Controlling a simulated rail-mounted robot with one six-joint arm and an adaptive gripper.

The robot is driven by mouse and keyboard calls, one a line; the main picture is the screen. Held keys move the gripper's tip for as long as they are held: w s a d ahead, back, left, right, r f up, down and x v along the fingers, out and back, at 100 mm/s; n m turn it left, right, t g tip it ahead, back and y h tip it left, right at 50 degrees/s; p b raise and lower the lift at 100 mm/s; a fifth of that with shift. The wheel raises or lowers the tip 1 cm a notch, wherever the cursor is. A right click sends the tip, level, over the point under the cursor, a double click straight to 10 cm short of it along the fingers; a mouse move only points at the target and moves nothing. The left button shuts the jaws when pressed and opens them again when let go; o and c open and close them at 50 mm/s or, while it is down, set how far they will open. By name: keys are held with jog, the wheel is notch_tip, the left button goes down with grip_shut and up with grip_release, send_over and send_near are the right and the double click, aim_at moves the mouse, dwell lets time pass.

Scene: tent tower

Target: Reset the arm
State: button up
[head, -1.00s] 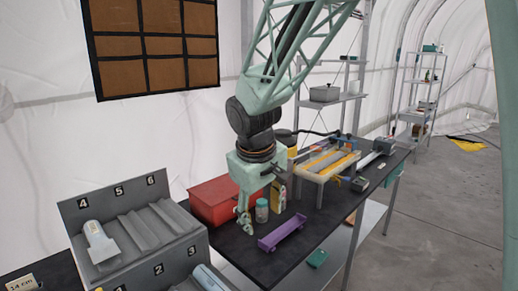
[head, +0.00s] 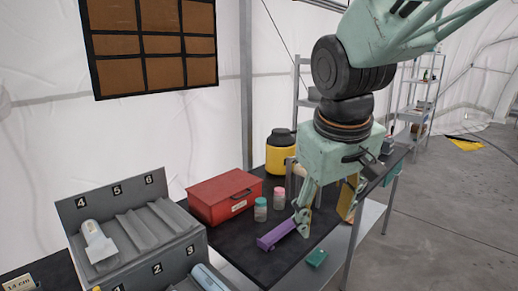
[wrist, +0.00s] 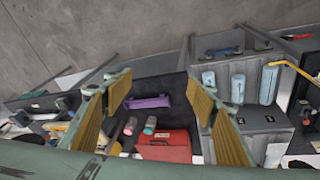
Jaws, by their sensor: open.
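My gripper (head: 325,212) hangs from my arm over the dark table in the head view, its fingers pointing down and spread apart. In the wrist view its two yellow-padded fingers (wrist: 160,112) stand wide apart with nothing between the pads.
A red toolbox (head: 225,196), a teal-lidded jar (head: 260,210), a pink-lidded jar (head: 279,198) and a yellow canister (head: 280,155) stand on the table. A grey numbered rack (head: 130,222) holding white and blue cylinders is at left. A green box (head: 317,258) sits lower, beside the table.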

jog(key=s+d+m, duration=0.2)
jog(key=s+d, duration=0.1)
jog(key=s, duration=0.9)
jog(key=s+d+m, duration=0.2)
jog(key=s+d, duration=0.2)
jog(key=s, duration=0.8)
jog(key=shift+s+r+m+y+b, duration=0.15)
jog(key=shift+r+m+y+b, duration=0.15)
jog(key=shift+r+b, duration=0.15)
